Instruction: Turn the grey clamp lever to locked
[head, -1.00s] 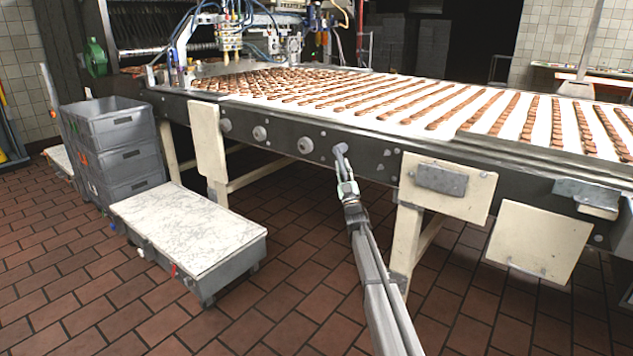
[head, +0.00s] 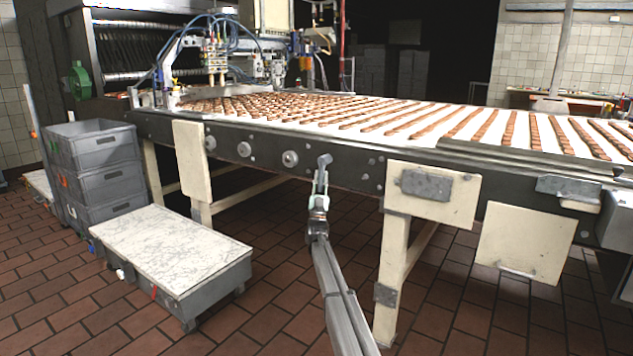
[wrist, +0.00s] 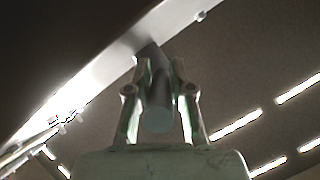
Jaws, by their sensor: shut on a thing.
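The grey clamp lever (head: 324,162) sits on the dark side rail of the conveyor, right of a row of round knobs. It hangs nearly straight down, its lower end slightly to the left. My gripper (head: 319,192) reaches up from below and is shut on the lever's lower part. In the wrist view the lever's round end (wrist: 158,120) shows between the two fingers of my gripper (wrist: 160,72), with the pale rail behind. The lever's pivot is small in the head view, and no lock marking can be made out.
The conveyor belt (head: 420,112) carries rows of brown biscuits above the rail. A cream panel (head: 455,198) and a leg stand right of my arm. A low marble-topped cart (head: 165,250) and stacked grey crates (head: 100,160) stand left. Tiled floor between is open.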

